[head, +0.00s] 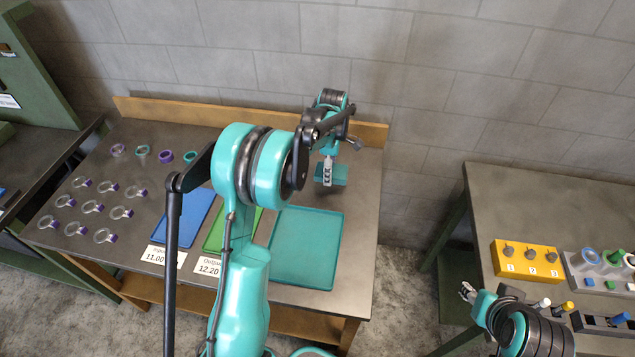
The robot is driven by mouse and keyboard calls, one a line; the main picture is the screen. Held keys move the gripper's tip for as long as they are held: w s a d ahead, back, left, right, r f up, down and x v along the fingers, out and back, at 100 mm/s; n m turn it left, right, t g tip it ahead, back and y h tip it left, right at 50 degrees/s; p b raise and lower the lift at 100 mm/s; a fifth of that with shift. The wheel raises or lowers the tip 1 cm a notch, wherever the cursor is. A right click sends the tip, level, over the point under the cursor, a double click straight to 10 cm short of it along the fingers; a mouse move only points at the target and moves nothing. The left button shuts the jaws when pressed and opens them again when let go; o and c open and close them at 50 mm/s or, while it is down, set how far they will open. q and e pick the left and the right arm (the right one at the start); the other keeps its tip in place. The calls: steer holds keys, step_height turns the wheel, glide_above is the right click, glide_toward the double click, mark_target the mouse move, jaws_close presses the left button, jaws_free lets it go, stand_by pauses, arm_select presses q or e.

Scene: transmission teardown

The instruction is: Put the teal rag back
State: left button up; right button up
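The teal rag (339,174) is a small flat teal piece near the back right of the left-hand table, behind the teal tray (333,247). My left gripper (327,178) points down right at the rag, and its fingers overlap the rag in the picture. The fingers are too small to show whether they are shut on it, or whether the rag is lifted. The teal tray looks empty where visible; my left arm covers part of its left side. My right gripper (466,291) is away at the lower right, beside the right-hand table, with nothing visible in it.
A blue tray (183,220) and a green tray (216,232) lie left of the teal one, with number labels in front. Several rings (92,207) spread over the table's left part. A wooden ledge (190,113) runs along the back. A yellow block (527,260) stands on the right-hand table.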

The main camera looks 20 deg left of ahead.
mark_target(318, 185)
arm_select(q)
steer(key=a+f, duration=0.1)
steer(key=a, duration=0.1)
steer(key=a+f, duration=0.1)
steer(key=shift+a+f+b, duration=0.2)
steer(key=shift+a+b, duration=0.15)
steer(key=shift+a, duration=0.05)
step_height(318, 185, down, 4)
steer(key=shift+a+f+b, duration=0.1)
steer(key=shift+b, duration=0.7)
steer(key=shift+s, duration=0.1)
steer(key=shift+f, duration=0.1)
steer(key=o, duration=1.2)
